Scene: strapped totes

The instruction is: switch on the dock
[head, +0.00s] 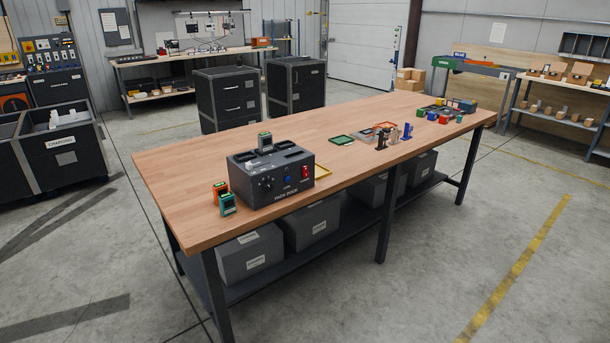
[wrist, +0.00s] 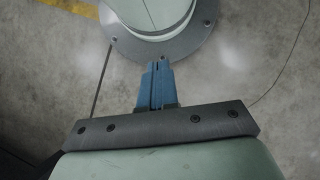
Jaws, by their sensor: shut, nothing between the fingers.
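The dock (head: 271,180) is a dark grey box on the near left part of the wooden workbench. Its front face has a black knob (head: 266,184), a blue button (head: 288,178) and a red switch (head: 306,172). Whether the switch is on or off is too small to tell. My gripper (wrist: 160,62) shows only in the wrist view. Its blue fingers are together and empty, above the concrete floor and away from the bench.
A green module (head: 227,204) and an orange one (head: 219,190) stand left of the dock. A green tray (head: 341,140) and dark upright pieces (head: 382,140) lie to its right. Coloured blocks (head: 440,114) are at the far end.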

